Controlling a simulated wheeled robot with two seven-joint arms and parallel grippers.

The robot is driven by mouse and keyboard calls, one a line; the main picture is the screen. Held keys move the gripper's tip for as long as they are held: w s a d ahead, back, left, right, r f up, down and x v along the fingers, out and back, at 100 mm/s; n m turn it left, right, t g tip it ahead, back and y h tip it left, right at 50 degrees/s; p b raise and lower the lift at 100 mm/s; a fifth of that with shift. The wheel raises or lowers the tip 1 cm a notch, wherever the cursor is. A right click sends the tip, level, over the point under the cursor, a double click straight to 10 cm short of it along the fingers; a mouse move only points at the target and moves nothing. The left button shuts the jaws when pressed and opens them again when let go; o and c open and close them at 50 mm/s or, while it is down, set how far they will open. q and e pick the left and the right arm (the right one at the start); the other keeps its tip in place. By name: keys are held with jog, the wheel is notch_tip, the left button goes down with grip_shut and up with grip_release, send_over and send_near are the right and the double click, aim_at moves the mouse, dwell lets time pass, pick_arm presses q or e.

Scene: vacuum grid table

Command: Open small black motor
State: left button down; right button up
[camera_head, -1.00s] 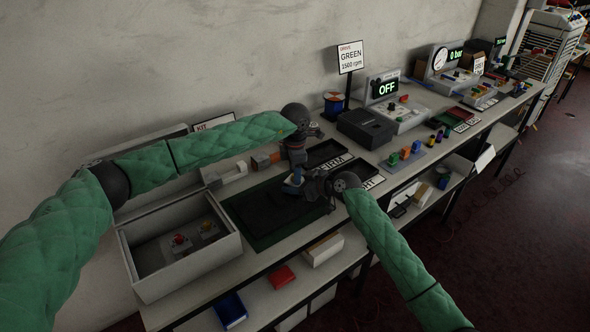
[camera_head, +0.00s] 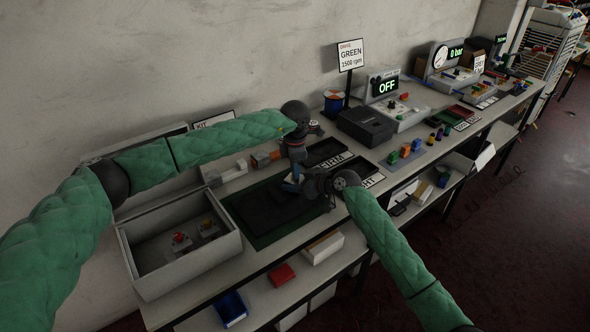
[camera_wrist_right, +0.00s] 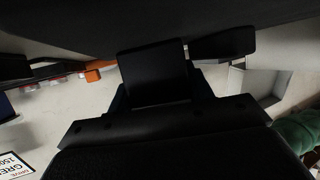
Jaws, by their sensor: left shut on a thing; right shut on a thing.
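My left gripper (camera_head: 296,172) points down over the dark green mat (camera_head: 269,240) in the head view. My right gripper (camera_head: 305,187) comes in from the right and meets it there. Both are shut at the same spot, where a small blue and dark patch shows between them. The small black motor is mostly hidden by the grippers there, and its parts cannot be told apart. In the right wrist view a dark block (camera_wrist_right: 155,75) sits in front of the wrist, too dark to tell whether it is the motor.
Black trays (camera_head: 323,152) lie behind the grippers. A black case (camera_head: 366,127) and a unit reading OFF (camera_head: 384,87) stand farther right. A lower shelf holds a blue bin (camera_head: 230,309) and a red bin (camera_head: 282,274).

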pick_arm(q)
jog(key=shift+r, duration=0.6)
jog(key=shift+r, duration=0.35)
jog(key=shift+r, duration=0.15)
jog(key=shift+r, duration=2)
pick_arm(e)
jog(key=o, duration=1.5)
jog(key=shift+c, duration=0.2)
pick_arm(q)
jog(key=shift+f, duration=0.1)
pick_arm(e)
jog(key=shift+s+d, duration=0.1)
